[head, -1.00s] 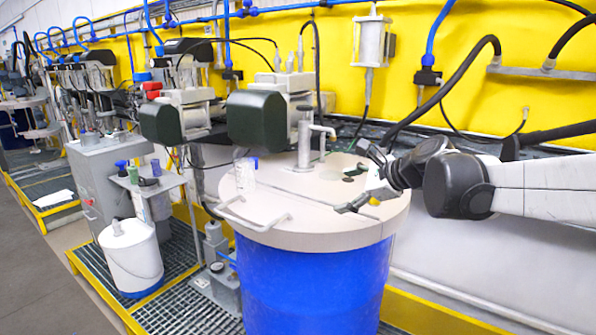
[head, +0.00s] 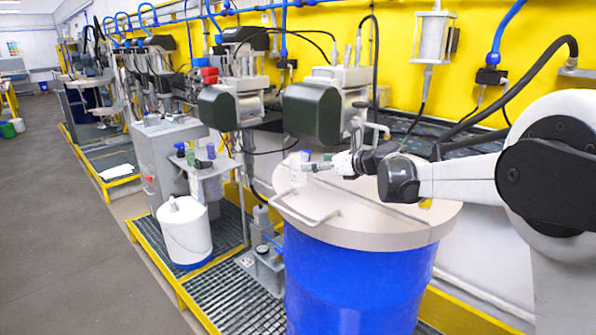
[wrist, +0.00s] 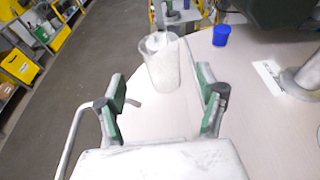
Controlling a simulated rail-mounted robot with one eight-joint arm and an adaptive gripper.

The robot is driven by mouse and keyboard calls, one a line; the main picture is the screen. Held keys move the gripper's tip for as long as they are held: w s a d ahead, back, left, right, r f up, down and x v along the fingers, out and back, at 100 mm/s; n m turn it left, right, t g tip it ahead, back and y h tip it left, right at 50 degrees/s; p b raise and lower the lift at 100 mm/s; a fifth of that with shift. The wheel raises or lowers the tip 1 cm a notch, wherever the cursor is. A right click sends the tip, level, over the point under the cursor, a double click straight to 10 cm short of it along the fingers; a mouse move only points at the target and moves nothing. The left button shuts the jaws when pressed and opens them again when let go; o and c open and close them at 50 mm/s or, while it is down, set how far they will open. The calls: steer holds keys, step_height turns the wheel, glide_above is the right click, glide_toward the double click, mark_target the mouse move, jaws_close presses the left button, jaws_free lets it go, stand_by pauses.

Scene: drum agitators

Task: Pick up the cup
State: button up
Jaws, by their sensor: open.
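A clear, see-through cup (wrist: 160,68) stands on the pale round drum lid (wrist: 160,115). In the wrist view it lies ahead of my gripper (wrist: 163,95), centred between the two green-padded fingers, with a gap on each side. The cup also shows faintly in the head view (head: 297,172), near the left rim of the lid. My gripper (head: 311,166) is open and low over the lid, just right of the cup in the head view. I cannot tell whether the fingertips reach past the cup's near side.
A small blue cup-like item (wrist: 221,35) stands on the lid beyond and right of the clear cup. A curved metal handle (head: 309,217) rises at the lid's left edge. A dark green motor (head: 312,112) overhangs the back. The floor (wrist: 75,65) is clear at left.

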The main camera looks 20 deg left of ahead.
mark_target(299, 162)
steer(key=shift+p+x, duration=0.85)
steer(key=shift+x, duration=3.45)
steer(key=c, duration=1)
